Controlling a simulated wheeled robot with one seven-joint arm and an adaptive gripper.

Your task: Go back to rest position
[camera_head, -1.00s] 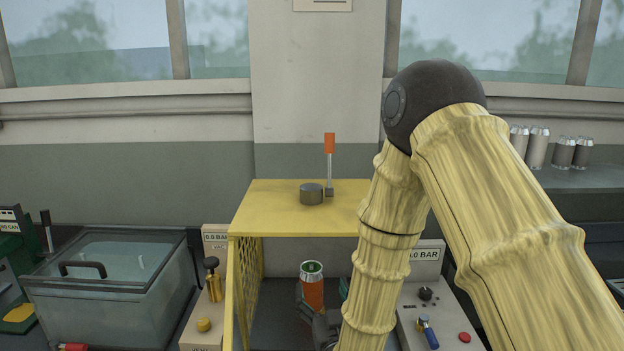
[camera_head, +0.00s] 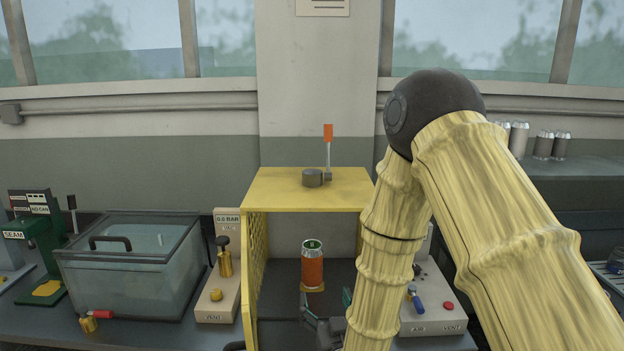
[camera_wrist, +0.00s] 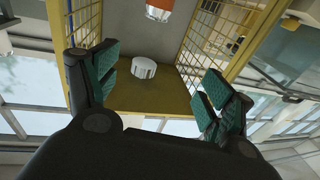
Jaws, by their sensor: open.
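My gripper (camera_head: 325,322) is at the lower middle of the head view, partly hidden behind my arm. In the wrist view my gripper (camera_wrist: 152,92) shows its two green-padded fingers spread apart with nothing between them. An orange can with a green top (camera_head: 312,265) stands upright inside the yellow guard frame (camera_head: 270,190), apart from the gripper and a little beyond it. The can's orange side (camera_wrist: 170,14) also shows at the top of the wrist view.
A lidded glass tank (camera_head: 130,270) stands left of the guard. A vent panel (camera_head: 215,300) is close on its left, an air panel (camera_head: 435,310) on its right. A green seamer (camera_head: 42,245) stands far left. Silver cans (camera_head: 519,140) stand on the right shelf.

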